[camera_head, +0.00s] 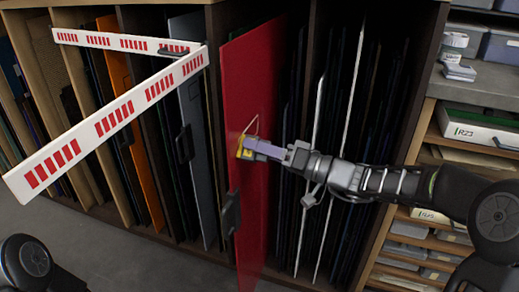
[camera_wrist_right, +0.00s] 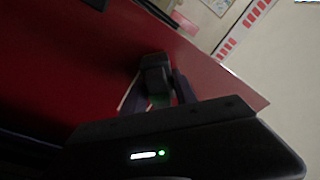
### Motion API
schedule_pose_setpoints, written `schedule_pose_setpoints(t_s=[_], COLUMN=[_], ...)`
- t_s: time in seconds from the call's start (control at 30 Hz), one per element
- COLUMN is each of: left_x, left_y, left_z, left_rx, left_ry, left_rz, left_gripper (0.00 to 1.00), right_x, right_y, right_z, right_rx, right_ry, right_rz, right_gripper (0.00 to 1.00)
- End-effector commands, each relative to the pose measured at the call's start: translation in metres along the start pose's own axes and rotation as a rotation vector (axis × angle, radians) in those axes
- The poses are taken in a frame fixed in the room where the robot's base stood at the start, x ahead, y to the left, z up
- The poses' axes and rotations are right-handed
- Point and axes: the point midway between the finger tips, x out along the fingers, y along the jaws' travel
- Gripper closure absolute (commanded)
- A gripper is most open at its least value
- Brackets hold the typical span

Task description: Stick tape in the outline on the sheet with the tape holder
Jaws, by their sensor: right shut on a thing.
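The sheet (camera_head: 262,80) is a tall red panel pulled partly out of a rack slot, with a dark handle on its lower left edge. It also fills much of the right wrist view (camera_wrist_right: 60,60). My right gripper (camera_head: 246,148) is at the middle of the sheet, shut on a small yellow thing (camera_head: 242,153) that appears to be the tape holder. A thin pale angular line (camera_head: 252,126) shows on the sheet just above the gripper; it may be part of the outline, mostly hidden. Contact with the sheet cannot be told. My left gripper is out of view.
A white barrier arm with red stripes (camera_head: 110,122) juts out at the left, in front of the rack. The wooden rack (camera_head: 410,75) holds several upright panels on both sides of the sheet. Shelves with boxes (camera_head: 485,125) stand at right. Grey floor (camera_head: 90,250) is clear at lower left.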

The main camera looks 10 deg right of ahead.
Motion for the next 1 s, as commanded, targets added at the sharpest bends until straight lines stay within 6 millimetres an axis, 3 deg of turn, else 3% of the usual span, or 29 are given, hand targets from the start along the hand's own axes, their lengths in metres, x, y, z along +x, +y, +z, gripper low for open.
schedule_pose_setpoints(t_s=[0.5,1.0], left_x=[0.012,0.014], left_y=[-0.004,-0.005], left_z=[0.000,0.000], left_rx=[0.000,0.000], left_ry=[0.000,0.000], left_rz=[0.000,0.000], left_gripper=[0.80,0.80], right_x=[0.001,0.002], right_y=[0.024,0.029], right_z=[-0.024,-0.029], right_rx=[0.000,-0.001], right_ry=[0.000,0.001], right_rz=[-0.002,-0.001], right_gripper=[1.00,1.00])
